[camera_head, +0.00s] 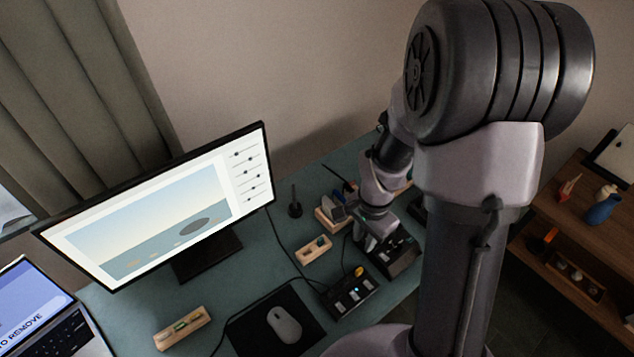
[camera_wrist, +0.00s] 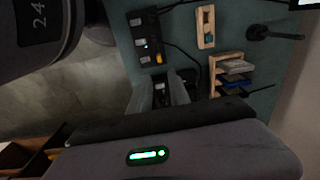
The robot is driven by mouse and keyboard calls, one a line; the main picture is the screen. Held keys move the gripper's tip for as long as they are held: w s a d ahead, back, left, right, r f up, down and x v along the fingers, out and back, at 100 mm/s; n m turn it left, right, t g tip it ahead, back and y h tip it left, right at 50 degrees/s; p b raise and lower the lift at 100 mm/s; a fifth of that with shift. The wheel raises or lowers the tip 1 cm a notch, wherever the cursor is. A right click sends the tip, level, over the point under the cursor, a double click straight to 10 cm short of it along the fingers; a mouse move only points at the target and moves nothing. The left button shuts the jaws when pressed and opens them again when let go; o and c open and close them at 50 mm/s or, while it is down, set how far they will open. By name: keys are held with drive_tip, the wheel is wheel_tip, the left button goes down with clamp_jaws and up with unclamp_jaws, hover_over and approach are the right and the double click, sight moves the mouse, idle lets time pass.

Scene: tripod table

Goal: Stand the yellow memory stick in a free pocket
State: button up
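A small yellow piece, which looks like the yellow memory stick (camera_head: 359,271), stands at the far end of a black hub (camera_head: 350,297) on the desk. It also shows in the wrist view (camera_wrist: 158,58) at the hub's end. A pale wooden block with pockets (camera_head: 313,249) lies behind the hub, with a small teal or dark piece in it; it shows in the wrist view too (camera_wrist: 205,14). My gripper (camera_wrist: 160,90) is open, with a gap between its fingers, above a dark box (camera_head: 400,258) right of the hub. Nothing shows held between the fingers.
A wooden rack (camera_wrist: 213,80) with several cards stands near my gripper. A dark upright stand (camera_head: 295,208) is behind the block. Another wooden block (camera_head: 183,327) lies front left. The mouse (camera_head: 285,325), monitor (camera_head: 150,225) and laptop (camera_head: 50,320) take up the left. Cables cross the desk.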

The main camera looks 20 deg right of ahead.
drive_tip(key=b, duration=0.4)
hover_over(360, 269)
drive_tip(key=f, duration=0.9)
drive_tip(key=a+f, duration=0.1)
drive_tip(key=f, duration=0.3)
drive_tip(key=shift+s+f, duration=0.3)
drive_tip(key=shift+s, duration=0.05)
drive_tip(key=f, duration=0.1)
drive_tip(key=f+b, duration=0.1)
drive_tip(key=f, duration=0.1)
drive_tip(key=d+f, duration=0.1)
drive_tip(key=f, duration=0.1)
drive_tip(key=shift+w+f, duration=0.2)
drive_tip(key=shift+w, duration=0.2)
drive_tip(key=shift+r, duration=0.1)
drive_tip(key=shift+c, duration=0.2)
clamp_jaws()
